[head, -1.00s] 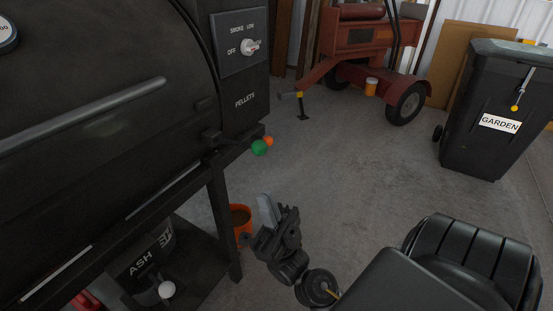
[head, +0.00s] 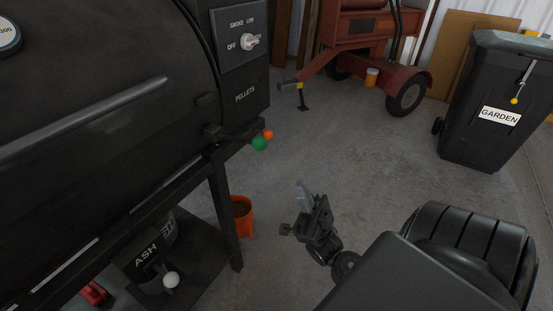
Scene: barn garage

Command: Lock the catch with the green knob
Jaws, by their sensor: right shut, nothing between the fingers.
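The green knob (head: 259,144) sits at the end of a dark catch lever (head: 232,136) on the right end of the black smoker (head: 110,110), just below the lid's edge. An orange knob (head: 268,134) shows right behind it. My right gripper (head: 301,190) is shut and empty, below and to the right of the green knob, clear of it. Its fingers point up toward the smoker. My left gripper is not in view.
The smoker's leg (head: 224,215) and an orange bucket (head: 241,216) stand left of my gripper. An ash bin (head: 150,260) sits on the lower shelf. A garden bin (head: 490,100) and red trailer (head: 360,45) stand farther back. Open concrete floor lies between.

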